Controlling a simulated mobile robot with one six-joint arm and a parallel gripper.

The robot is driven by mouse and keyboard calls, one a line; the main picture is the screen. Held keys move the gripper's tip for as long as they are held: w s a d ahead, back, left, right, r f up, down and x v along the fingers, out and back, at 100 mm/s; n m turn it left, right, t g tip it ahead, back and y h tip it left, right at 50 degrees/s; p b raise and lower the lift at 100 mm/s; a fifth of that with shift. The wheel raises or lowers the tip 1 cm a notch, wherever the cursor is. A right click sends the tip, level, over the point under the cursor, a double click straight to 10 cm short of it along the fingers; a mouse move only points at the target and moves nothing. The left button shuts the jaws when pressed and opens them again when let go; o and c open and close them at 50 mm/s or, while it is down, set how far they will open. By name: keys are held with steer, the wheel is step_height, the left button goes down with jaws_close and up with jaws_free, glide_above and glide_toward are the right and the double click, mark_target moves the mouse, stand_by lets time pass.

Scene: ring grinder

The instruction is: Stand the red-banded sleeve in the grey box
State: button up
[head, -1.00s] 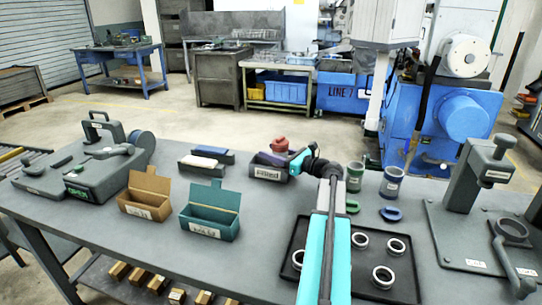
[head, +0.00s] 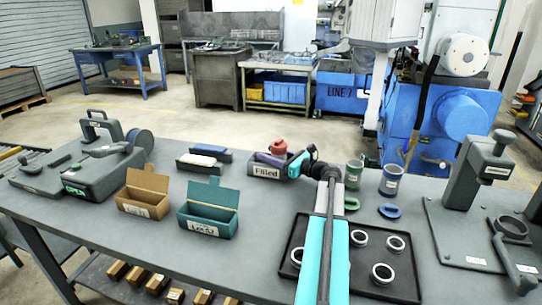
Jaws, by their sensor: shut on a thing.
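The grey box (head: 266,171), labelled "Filled", stands near the back middle of the bench. A red piece (head: 278,147), which I take for the red-banded sleeve, shows at the box's right part, above its rim. My gripper (head: 288,157) reaches in from the right and is shut on this piece. It looks upright, but its lower part is hidden, so I cannot tell whether it touches the box floor. A purple piece (head: 268,158) lies in the left part of the box.
Brown (head: 143,194) and teal (head: 208,211) open boxes stand left of the grey box. Green (head: 354,172) and blue (head: 391,180) cups stand to its right. A black tray (head: 345,275) with several rings lies in front. A grey stand (head: 478,175) is at far right.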

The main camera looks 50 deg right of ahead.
steer(key=shift+f, duration=0.15)
steer(key=o, duration=0.8)
steer(key=shift+o, duration=0.2)
steer(key=shift+r, duration=0.2)
steer(key=shift+r+p, duration=0.45)
steer(key=shift+p, duration=0.2)
steer(key=s, duration=0.4)
steer(key=s+d+b, duration=0.1)
steer(key=s, duration=0.3)
steer(key=s+d, duration=0.1)
steer(key=s, duration=0.3)
steer(key=shift+b, duration=0.3)
steer(key=shift+w, duration=0.1)
